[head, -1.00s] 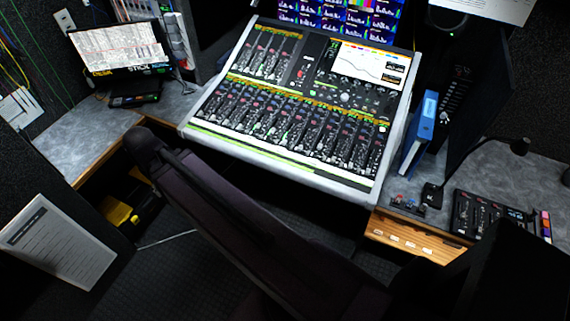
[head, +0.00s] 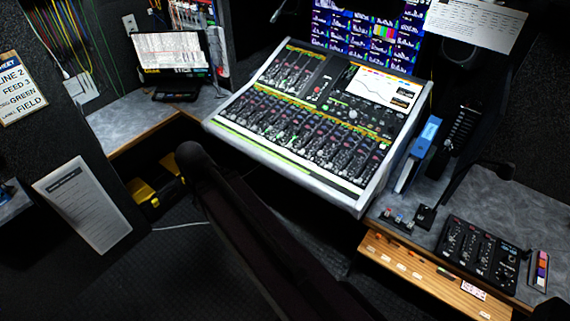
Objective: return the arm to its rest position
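My gripper is not visible in the head view, and no part of my arm can be made out for sure. Its pose and whether it holds anything cannot be seen.
A dark, high-backed shape (head: 240,225), apparently a chair, stands before the mixing console (head: 300,125). A blue binder (head: 419,150) and a small control panel (head: 478,252) are on the right desk. A yellow-black case (head: 155,192) sits under the left desk (head: 130,122). Dark floor (head: 195,270) shows at lower left.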

